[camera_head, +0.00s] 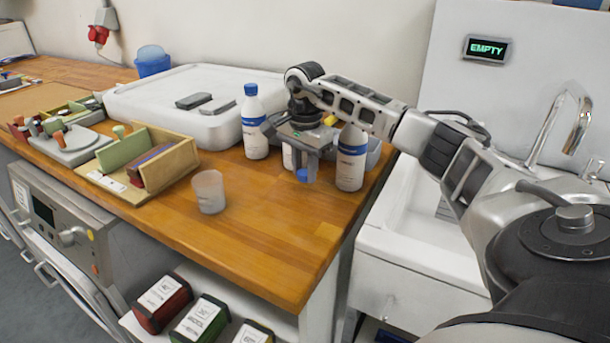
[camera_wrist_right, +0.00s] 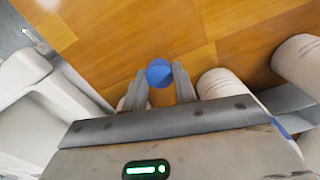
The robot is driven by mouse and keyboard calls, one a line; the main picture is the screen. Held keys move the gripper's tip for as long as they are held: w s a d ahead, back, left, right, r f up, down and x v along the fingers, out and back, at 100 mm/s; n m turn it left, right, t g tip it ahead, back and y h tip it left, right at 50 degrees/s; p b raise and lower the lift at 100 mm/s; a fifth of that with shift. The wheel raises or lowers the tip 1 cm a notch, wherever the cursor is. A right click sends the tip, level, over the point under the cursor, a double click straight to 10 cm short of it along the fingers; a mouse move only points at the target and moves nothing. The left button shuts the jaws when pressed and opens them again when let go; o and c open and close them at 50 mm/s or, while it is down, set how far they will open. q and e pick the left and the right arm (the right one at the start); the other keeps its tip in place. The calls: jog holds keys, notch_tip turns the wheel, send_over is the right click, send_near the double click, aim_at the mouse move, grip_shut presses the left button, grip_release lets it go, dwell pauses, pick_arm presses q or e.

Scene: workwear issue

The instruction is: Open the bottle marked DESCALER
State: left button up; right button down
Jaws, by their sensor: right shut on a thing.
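My right gripper (camera_head: 303,172) is shut on a blue cap (camera_wrist_right: 159,72), held between its fingertips above the wooden counter. No bottle shows directly beneath the cap. A white bottle with a blue cap and blue label (camera_head: 255,130) stands upright left of the gripper. Another white bottle (camera_head: 351,160) stands right of it, its top hidden by my gripper and arm. A third white bottle (camera_head: 287,156) is mostly hidden behind the gripper. The label words are too small to read, so I cannot tell which is DESCALER. My left gripper is out of view.
A translucent cup (camera_head: 209,192) stands on the counter in front of the bottles. A wooden box (camera_head: 165,165) and a white tray (camera_head: 150,98) lie left and behind. The sink (camera_head: 420,240) is at right, under an "EMPTY" display (camera_head: 487,49). The counter's front right is clear.

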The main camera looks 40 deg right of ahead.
aim_at(304, 173)
notch_tip(304, 173, down, 3)
jog(key=shift+r, duration=0.2)
jog(key=shift+s+a+f, duration=0.1)
jog(key=shift+s+f, duration=0.15)
jog(key=shift+f, duration=0.35)
jog(key=c, duration=1.1)
grip_release()
jog(key=shift+w+f, duration=0.1)
jog(key=shift+f, duration=0.1)
jog(key=shift+r, duration=0.55)
notch_tip(304, 173, up, 13)
jog(key=shift+f, duration=0.2)
jog(key=shift+w, duration=0.1)
